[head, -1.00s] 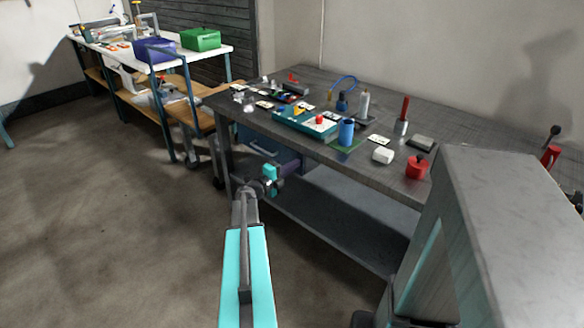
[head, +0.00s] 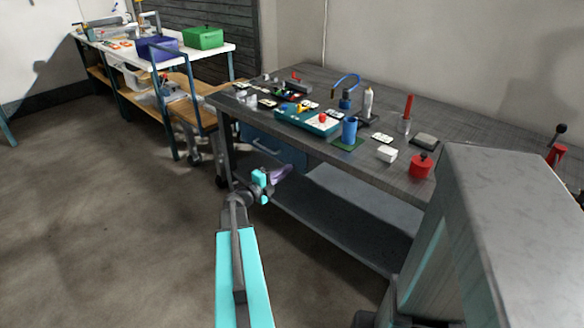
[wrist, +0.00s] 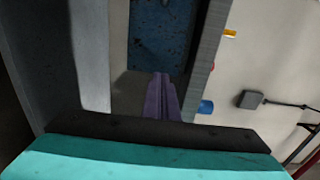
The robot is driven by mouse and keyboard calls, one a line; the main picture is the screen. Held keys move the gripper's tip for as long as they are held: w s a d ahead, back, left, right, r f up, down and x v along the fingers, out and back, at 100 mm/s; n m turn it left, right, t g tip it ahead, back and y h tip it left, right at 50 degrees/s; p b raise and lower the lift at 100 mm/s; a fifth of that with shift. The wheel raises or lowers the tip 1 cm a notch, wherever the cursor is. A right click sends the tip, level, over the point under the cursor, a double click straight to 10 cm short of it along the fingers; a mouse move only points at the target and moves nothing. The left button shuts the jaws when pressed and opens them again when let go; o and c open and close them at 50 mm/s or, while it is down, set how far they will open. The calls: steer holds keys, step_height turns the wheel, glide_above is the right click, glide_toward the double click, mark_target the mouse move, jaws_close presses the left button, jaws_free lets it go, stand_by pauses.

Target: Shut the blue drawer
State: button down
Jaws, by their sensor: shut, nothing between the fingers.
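The blue drawer (head: 290,151) is under the dark workbench top, near the bench's left leg. Its front with a bar handle looks about level with the bench edge; I cannot tell whether a small gap is left. In the wrist view the scuffed blue drawer front (wrist: 160,30) is ahead, at the top. My gripper (head: 287,170) has purple fingers, held together and empty. It is in front of the drawer, near its lower edge, and looks apart from it. In the wrist view my gripper (wrist: 161,76) points towards the blue front.
The workbench top (head: 450,135) carries a teal tray (head: 300,122), a blue cup (head: 349,131), a red pot (head: 420,166) and other small things. A grey lower shelf (head: 340,205) lies below. A white table with purple and green boxes stands behind left. Floor at left is clear.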

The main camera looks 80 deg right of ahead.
steer(key=v, duration=0.7)
steer(key=shift+w+a, duration=0.2)
steer(key=shift+a, duration=0.1)
